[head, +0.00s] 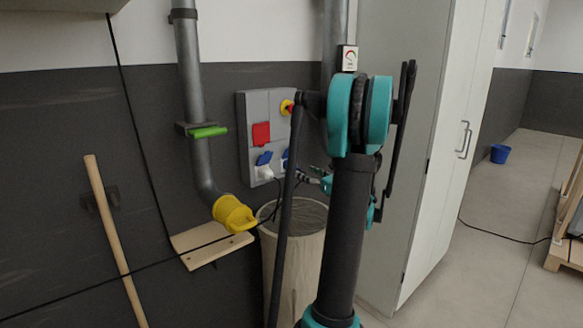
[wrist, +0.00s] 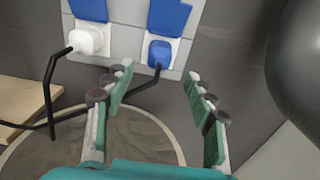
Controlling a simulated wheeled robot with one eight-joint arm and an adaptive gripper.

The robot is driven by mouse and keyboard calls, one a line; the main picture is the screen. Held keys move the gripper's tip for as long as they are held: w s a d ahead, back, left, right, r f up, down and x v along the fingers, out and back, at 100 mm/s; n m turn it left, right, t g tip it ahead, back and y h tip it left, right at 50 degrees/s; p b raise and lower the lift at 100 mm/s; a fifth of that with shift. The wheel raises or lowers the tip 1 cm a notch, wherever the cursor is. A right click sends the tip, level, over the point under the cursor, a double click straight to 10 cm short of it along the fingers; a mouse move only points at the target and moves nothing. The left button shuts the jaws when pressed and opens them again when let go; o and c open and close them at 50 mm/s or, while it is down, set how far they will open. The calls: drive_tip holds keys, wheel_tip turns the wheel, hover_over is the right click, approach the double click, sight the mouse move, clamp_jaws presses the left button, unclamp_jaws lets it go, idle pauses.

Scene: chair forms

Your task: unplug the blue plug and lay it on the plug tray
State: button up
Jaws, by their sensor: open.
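The blue plug (wrist: 160,53) sits in the right-hand socket of the grey panel (wrist: 127,12), under a raised blue lid (wrist: 169,17). A black cable hangs from it. My gripper (wrist: 157,82) is open and empty below and in front of the plug, with its fingers spread to either side and apart from it. In the head view my arm hides most of the gripper and the plug. A pale wooden shelf (head: 212,247), which may be the plug tray, is on the wall at lower left; its edge shows in the wrist view (wrist: 28,103).
A white plug (wrist: 87,40) with its own cable is in the left-hand socket. A round bin (head: 293,250) stands below the panel. A yellow-capped pipe (head: 233,213) hangs over the shelf. A tall cabinet (head: 415,150) stands close on the right.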

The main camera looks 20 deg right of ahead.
sight(294, 167)
drive_tip(key=shift+x, duration=4.45)
drive_tip(key=shift+c, duration=0.5)
clamp_jaws()
drive_tip(key=shift+s+f, duration=0.1)
drive_tip(key=shift+s, duration=0.05)
drive_tip(key=shift+v, duration=2.9)
